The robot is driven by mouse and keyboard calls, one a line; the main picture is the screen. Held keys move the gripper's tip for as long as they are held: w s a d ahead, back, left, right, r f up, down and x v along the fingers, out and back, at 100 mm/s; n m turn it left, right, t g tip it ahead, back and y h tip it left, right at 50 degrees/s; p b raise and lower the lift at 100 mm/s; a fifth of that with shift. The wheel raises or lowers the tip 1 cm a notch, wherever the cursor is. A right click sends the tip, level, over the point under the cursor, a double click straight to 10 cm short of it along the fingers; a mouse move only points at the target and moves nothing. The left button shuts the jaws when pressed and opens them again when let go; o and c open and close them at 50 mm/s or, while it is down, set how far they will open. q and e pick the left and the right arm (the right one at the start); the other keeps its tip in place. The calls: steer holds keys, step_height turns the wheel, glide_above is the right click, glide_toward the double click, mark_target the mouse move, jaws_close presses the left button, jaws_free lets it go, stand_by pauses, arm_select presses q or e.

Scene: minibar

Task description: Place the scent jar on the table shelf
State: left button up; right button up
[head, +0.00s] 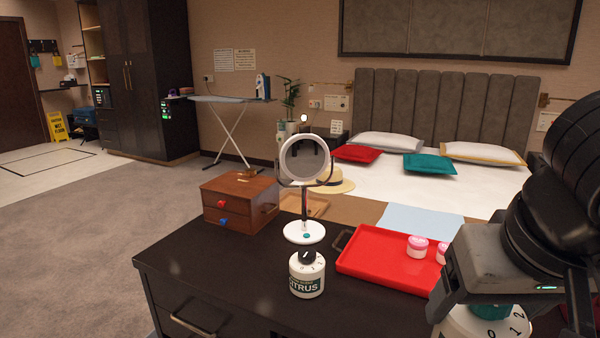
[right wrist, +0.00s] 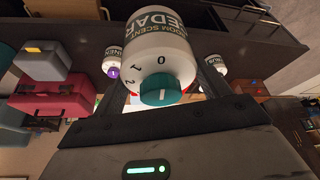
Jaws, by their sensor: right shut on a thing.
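A white scent jar labelled CEDAR, with a teal dial (right wrist: 158,90), is held in my right gripper (right wrist: 165,98). The jar's white body (right wrist: 155,45) shows between the fingers. The dark table (head: 225,270) lies ahead and to the left of the gripper. A separate table shelf cannot be made out. A second white jar, labelled CITRUS (head: 306,281), stands upright on the table. My left gripper is not in view.
A red tray (head: 375,270) with pink-lidded jars (head: 417,247) lies on the table, left of my right gripper. A round mirror (head: 304,160) stands behind the CITRUS jar. A wooden drawer box (head: 240,203) sits at the back left. The table's front left is clear.

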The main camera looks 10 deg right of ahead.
arm_select(q)
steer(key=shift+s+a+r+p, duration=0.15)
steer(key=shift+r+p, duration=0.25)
steer(key=shift+p, duration=0.7)
arm_select(e)
steer(key=w+a+f+n, duration=0.1)
steer(key=w+f, duration=0.2)
steer(key=f, duration=0.4)
steer(key=w+a+f+n, duration=0.1)
steer(key=w+f, duration=0.3)
steer(key=f, duration=0.4)
steer(key=shift+a+y, duration=0.2)
steer(key=shift+y, duration=0.2)
steer(key=shift+w+r, duration=0.15)
